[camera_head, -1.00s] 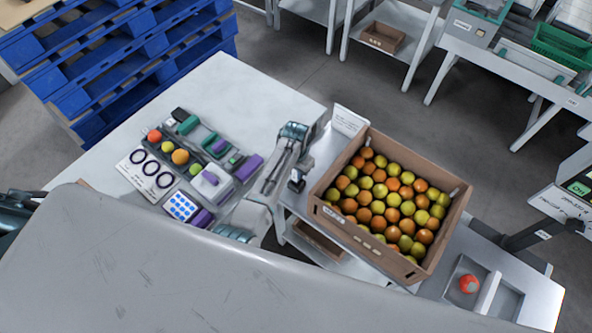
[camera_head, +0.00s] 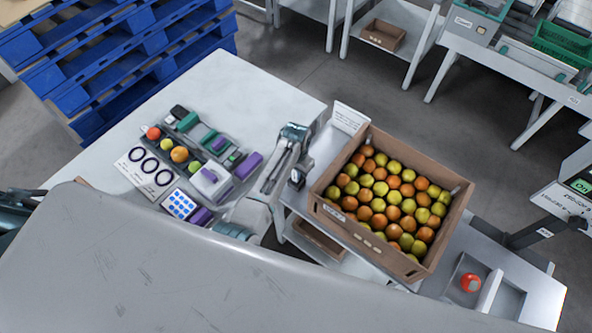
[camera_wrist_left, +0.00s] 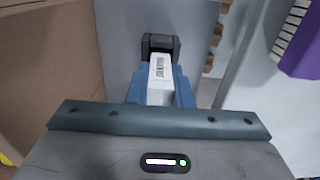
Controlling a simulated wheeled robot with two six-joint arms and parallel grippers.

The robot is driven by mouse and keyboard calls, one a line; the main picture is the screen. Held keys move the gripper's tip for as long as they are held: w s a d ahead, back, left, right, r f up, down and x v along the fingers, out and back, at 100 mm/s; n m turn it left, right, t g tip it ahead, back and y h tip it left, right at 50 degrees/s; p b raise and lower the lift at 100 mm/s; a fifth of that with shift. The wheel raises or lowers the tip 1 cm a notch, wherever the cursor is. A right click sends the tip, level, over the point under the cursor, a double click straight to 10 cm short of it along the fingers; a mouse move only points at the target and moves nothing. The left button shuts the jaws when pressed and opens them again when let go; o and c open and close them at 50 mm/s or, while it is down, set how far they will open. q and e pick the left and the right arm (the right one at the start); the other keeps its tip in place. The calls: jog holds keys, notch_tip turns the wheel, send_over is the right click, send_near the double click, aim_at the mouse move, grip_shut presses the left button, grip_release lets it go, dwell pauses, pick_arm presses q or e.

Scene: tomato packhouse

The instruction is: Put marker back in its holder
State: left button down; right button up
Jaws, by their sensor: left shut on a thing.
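The marker (camera_wrist_left: 160,78) has a white body with dark printed text. My left gripper (camera_wrist_left: 160,95) is shut on it, with its blue-grey fingers on both sides. A dark bracket-like piece (camera_wrist_left: 160,43), which looks like the holder, is right at the marker's far end in the left wrist view. I cannot tell whether the marker is seated in it or only in front of it. In the head view my left gripper (camera_head: 298,172) is small, between the table and the fruit box, with the dark holder piece (camera_head: 296,184) at its tips. My right gripper is not in view.
A cardboard box (camera_head: 327,213) of orange and yellow fruit stands close on the right, with a white sign (camera_head: 348,118) behind it. The white table (camera_head: 225,90) on the left carries a tool tray, ring card (camera_head: 152,168) and purple-handled tools (camera_head: 248,165). Its back part is clear.

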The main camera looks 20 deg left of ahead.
pick_arm(q)
jog(key=shift+f+b, duration=0.3)
jog(key=shift+f, duration=0.4)
jog(key=c, duration=1.2)
grip_release()
jog(key=c, duration=0.3)
jog(key=shift+c, duration=0.2)
jog(key=shift+r, duration=0.15)
notch_tip(320, 180, up, 3)
jog(key=p, duration=0.3)
jog(key=shift+f, duration=0.2)
jog(key=shift+r+p, duration=0.4)
jog(key=shift+r, duration=1.7)
